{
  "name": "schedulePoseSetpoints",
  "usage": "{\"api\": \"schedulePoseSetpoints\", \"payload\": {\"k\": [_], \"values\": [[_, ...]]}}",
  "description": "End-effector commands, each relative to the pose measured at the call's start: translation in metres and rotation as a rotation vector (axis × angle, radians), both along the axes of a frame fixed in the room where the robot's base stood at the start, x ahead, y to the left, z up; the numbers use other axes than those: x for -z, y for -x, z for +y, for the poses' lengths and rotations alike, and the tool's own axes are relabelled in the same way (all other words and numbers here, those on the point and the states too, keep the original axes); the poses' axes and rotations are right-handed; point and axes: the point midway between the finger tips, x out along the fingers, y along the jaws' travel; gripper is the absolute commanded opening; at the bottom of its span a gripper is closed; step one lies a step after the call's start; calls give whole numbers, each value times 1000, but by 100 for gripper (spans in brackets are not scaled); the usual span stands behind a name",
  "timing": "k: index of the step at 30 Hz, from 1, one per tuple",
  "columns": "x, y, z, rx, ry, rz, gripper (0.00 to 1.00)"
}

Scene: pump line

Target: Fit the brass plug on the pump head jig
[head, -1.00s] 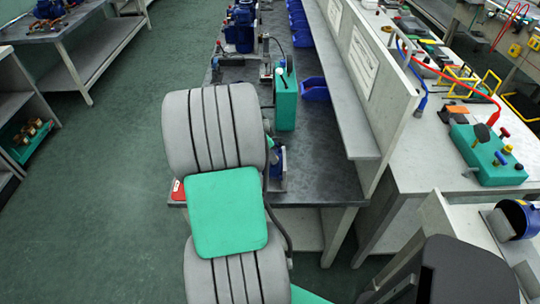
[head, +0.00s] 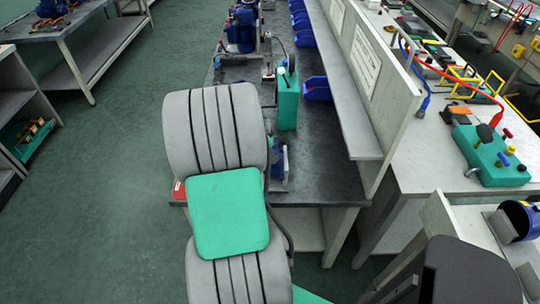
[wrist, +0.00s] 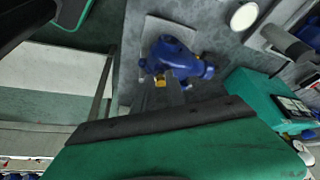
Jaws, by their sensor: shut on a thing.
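My gripper (wrist: 163,84) shows in the wrist view, its grey fingers reaching up from the dark and green gripper body. It is shut on the small yellow brass plug (wrist: 160,81) at its fingertips. The blue pump head (wrist: 175,54) stands on a light grey plate (wrist: 152,30) just beyond the plug. The plug appears close to the pump head; I cannot tell whether they touch. In the head view, my arm hides the gripper and the plug, and part of the blue pump head (head: 279,162) shows beside the arm.
A green box (head: 287,102) stands on the dark bench (head: 325,155) beyond the pump head, also at right in the wrist view (wrist: 252,88). A blue bin (head: 317,88) sits by the shelf. A red item (head: 178,190) lies at the bench's near left corner.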

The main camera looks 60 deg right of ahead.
Motion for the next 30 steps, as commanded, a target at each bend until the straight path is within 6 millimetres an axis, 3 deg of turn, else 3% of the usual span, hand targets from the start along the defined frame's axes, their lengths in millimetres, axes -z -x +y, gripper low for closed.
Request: {"api": "schedulePoseSetpoints", "payload": {"k": [27, 28, 30], "values": [[6, 0, 0, 0, 0, 0, 0], [5, 0, 0, 0, 0, 0, 18], [5, 0, 0, 0, 0, 0, 24]]}}
